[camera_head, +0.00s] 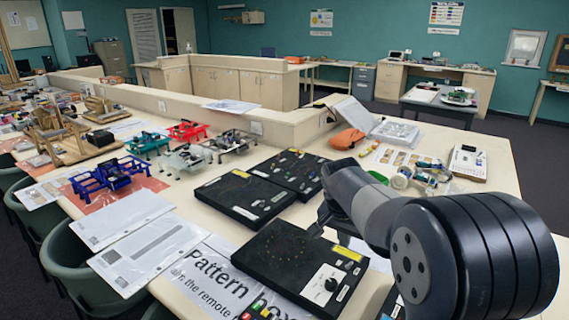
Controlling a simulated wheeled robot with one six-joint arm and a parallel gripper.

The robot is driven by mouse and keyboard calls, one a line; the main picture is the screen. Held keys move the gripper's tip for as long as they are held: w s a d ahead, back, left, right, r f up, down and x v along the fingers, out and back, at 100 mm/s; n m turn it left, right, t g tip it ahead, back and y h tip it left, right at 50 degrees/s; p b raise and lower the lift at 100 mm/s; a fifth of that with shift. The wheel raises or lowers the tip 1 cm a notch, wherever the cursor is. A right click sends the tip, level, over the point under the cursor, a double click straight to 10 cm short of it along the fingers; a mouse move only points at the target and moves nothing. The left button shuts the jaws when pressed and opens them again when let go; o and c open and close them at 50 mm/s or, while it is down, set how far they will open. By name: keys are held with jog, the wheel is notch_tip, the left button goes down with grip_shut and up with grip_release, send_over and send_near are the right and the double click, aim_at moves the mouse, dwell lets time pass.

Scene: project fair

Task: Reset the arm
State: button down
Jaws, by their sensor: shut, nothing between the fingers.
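My arm (375,205) reaches in from the lower right, with its large round dark joint close to the camera. The arm bends down over the near table, and my gripper (318,230) shows only as a small dark part at its far end, partly hidden behind the link. The gripper is shut with nothing in it. It is near the back edge of a black box with a knob (302,262). I cannot tell the exact gap between them.
The table holds two more black panels (245,195) (292,172), white sheets (150,240), small coloured frames (108,175) and an orange pouch (347,138). Tape rolls (400,180) lie beyond my arm. Green chairs (75,262) stand along the left edge. Dark floor is open behind.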

aim_at(343, 263)
jog(key=f+b, duration=0.2)
jog(key=f, duration=0.1)
jog(key=f+b, duration=0.2)
jog(key=f, duration=0.1)
jog(key=shift+s+d+f+b, duration=0.1)
jog(key=shift+s+d+b, duration=0.1)
jog(key=shift+b, duration=0.2)
jog(key=shift+w+a, duration=0.15)
